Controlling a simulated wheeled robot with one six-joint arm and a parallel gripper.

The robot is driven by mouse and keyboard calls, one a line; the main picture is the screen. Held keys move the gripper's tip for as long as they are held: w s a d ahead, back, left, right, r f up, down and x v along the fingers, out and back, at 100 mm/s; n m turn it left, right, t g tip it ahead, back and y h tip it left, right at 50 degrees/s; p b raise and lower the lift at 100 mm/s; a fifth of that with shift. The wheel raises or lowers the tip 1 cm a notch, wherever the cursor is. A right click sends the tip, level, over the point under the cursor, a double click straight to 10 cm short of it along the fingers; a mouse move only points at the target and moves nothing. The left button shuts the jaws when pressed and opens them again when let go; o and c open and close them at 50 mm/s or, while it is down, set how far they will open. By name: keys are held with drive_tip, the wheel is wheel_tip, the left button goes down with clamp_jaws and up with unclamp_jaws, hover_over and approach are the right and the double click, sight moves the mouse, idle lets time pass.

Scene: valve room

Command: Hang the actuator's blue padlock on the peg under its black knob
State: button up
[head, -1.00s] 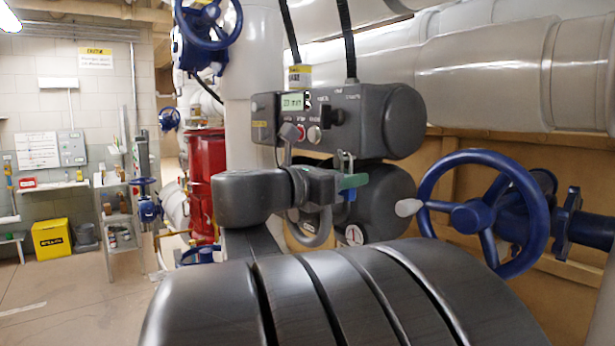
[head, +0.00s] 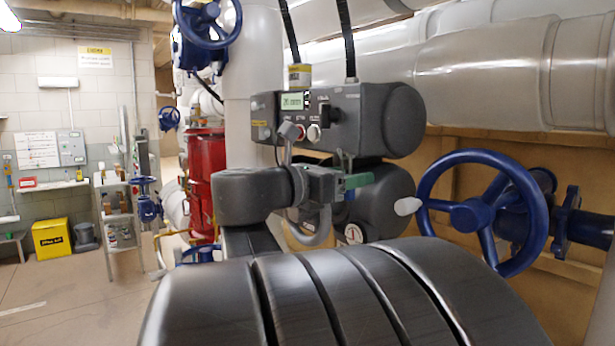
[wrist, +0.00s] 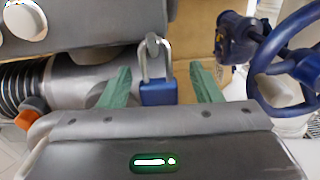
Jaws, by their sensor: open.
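The blue padlock (wrist: 158,92) hangs upright in the wrist view, its silver shackle around a small grey tab at the actuator's underside. I cannot tell whether this tab is the peg. My gripper (wrist: 161,86) is open, with one green finger on each side of the padlock body and a gap on both sides. In the head view my gripper (head: 355,181) is just below the dark grey actuator (head: 375,122) and mostly hides the padlock. A black knob (head: 323,113) shows small on the actuator's front.
A red button (head: 302,133) and a white knob (head: 314,132) sit on the actuator's front. A blue handwheel (head: 480,213) stands close to the right, also in the wrist view (wrist: 285,62). A white pipe (head: 250,70) rises behind on the left.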

drive_tip(key=shift+a+f, duration=0.1)
drive_tip(key=shift+f, duration=0.05)
drive_tip(key=b+v, duration=0.1)
drive_tip(key=v, duration=1.2)
drive_tip(key=shift+s+a, duration=0.25)
drive_tip(key=shift+a, duration=0.05)
drive_tip(key=shift+p+x, duration=0.5)
drive_tip(key=shift+x, duration=6.4)
drive_tip(key=shift+a, duration=0.1)
